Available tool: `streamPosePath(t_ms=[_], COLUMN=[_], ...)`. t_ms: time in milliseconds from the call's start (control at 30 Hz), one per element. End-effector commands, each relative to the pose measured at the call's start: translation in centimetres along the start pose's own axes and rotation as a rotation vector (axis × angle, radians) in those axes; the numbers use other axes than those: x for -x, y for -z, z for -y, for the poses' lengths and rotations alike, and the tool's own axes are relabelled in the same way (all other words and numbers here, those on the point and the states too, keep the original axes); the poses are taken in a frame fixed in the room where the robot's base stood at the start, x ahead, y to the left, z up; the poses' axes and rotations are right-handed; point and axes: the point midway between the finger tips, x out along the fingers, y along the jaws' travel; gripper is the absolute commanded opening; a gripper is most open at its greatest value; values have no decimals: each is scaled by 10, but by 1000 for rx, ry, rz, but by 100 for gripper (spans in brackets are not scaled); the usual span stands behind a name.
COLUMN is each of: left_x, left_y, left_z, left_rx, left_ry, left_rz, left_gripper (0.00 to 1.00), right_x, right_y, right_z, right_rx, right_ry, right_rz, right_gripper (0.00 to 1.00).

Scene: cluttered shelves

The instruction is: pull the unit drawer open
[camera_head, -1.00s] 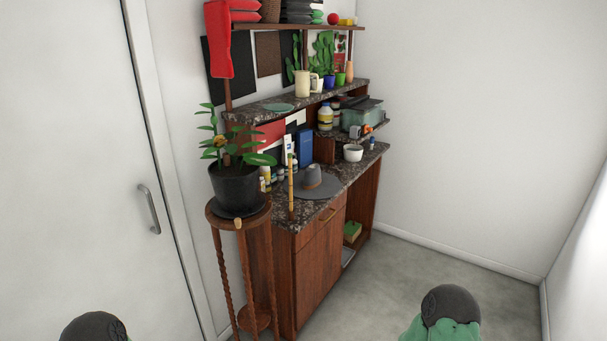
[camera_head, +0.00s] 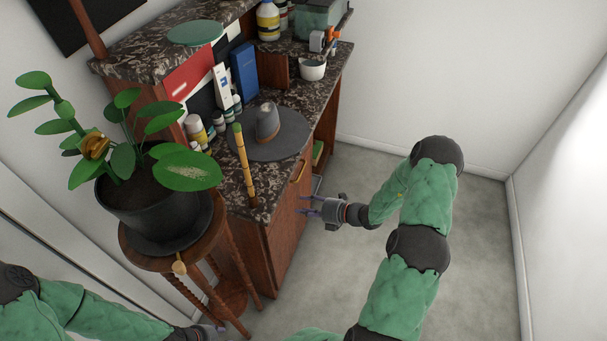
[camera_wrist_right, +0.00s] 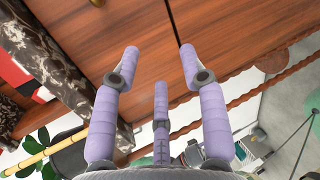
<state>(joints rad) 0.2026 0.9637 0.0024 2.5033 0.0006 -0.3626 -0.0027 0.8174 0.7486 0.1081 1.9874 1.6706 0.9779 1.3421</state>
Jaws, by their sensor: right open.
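The unit drawer (camera_head: 289,192) is a reddish-brown wooden front just below the speckled countertop, with a brass handle (camera_head: 299,171). It looks shut. My right gripper (camera_head: 306,204) is open and empty, in front of the unit and a little below and right of the handle, apart from it. In the right wrist view the three lilac fingers (camera_wrist_right: 160,70) point at the wooden fronts; part of the handle (camera_wrist_right: 97,3) shows at the top edge, and a dark seam divides the two panels. My left gripper (camera_head: 216,330) is low at the bottom edge, partly hidden; its jaws are unclear.
A potted plant (camera_head: 150,203) on a wooden stand (camera_head: 190,254) stands left of the unit. A grey hat (camera_head: 268,133), a bamboo stick (camera_head: 244,165) and bottles sit on the countertop (camera_head: 318,92). The floor (camera_head: 475,230) to the right is clear.

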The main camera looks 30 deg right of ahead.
Motion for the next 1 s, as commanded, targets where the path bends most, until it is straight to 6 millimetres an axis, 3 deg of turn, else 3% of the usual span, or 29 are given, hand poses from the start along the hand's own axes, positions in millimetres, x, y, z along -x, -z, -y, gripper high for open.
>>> streamPosePath(t_ms=[33, 100, 233, 367, 800, 1000], left_x=[0, 1, 1, -2, -24, -30], left_y=[-1, -1, -1, 0, 1, 1], left_z=[0, 0, 0, 1, 8, 11], left_rx=[0, 0, 0, 0, 0, 0], left_ry=[0, 0, 0, 0, 0, 0], left_rz=[2, 2, 2, 1, 0, 0], left_gripper=[40, 40, 40, 40, 40, 40], right_x=[12, 26, 43, 41, -28, -49], right_y=[-28, -59, -91, -101, -122, -129], right_z=[0, -2, -4, -4, -10, -12], right_rx=[-69, -149, -229, -248, -243, -245], right_ry=[-24, -62, -111, -125, -125, -124], right_rz=[90, 191, 297, 323, 317, 317], right_gripper=[43, 43, 43, 43, 43, 43])
